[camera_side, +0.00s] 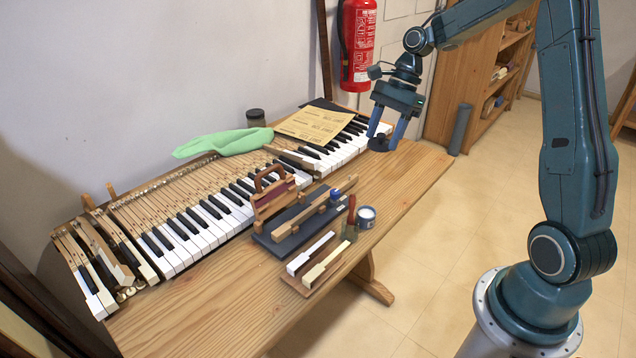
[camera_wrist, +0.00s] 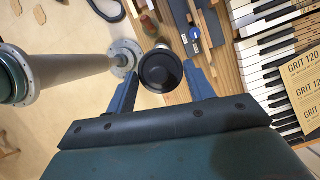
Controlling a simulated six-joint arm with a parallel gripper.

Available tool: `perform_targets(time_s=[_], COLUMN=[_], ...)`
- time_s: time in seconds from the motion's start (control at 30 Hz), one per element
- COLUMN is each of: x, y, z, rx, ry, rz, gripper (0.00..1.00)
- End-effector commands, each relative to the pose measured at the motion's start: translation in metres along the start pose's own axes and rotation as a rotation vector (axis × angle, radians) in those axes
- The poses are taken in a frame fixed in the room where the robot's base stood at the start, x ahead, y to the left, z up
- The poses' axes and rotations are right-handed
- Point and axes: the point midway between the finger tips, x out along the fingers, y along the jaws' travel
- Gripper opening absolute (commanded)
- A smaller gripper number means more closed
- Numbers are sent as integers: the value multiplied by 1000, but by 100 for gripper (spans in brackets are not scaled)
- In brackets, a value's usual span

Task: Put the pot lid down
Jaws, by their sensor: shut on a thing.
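The pot lid (camera_side: 379,144) is a small dark round cap. My gripper (camera_side: 387,138) is shut on it and holds it above the bench's right part, beyond the pot. In the wrist view the lid (camera_wrist: 160,71) shows its dark round face between the fingertips (camera_wrist: 160,78). A small pot (camera_side: 366,217), white with a blue band, stands uncovered near the bench's front edge. In the wrist view the lid hides most of it. I cannot tell the lid's exact height above the wood.
The bench (camera_side: 408,182) has bare wood below and right of the lid. A brush (camera_side: 350,218) stands left of the pot. A dark board (camera_side: 290,225) with wooden tools lies nearby. The piano keyboard (camera_side: 190,235), sandpaper sheets (camera_side: 314,124) and a green cloth (camera_side: 225,143) occupy the back.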

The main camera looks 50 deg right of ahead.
Motion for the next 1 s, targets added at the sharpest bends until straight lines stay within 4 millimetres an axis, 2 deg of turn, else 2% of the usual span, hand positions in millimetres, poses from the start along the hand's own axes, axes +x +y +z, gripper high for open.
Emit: perform_targets(time_s=[0.1,0.2,0.43,0.57,0.77,1.0], x=[2,4,5,13,40,82], y=[-3,-4,-5,-5,-5,-4], z=[-23,-35,-40,-43,-54,-71], rx=[8,10,8,10,11,10], ry=[-1,-1,-1,-2,-3,-2], rz=[-1,-2,-3,-2,0,1], gripper=[32,32,32,32,32,32])
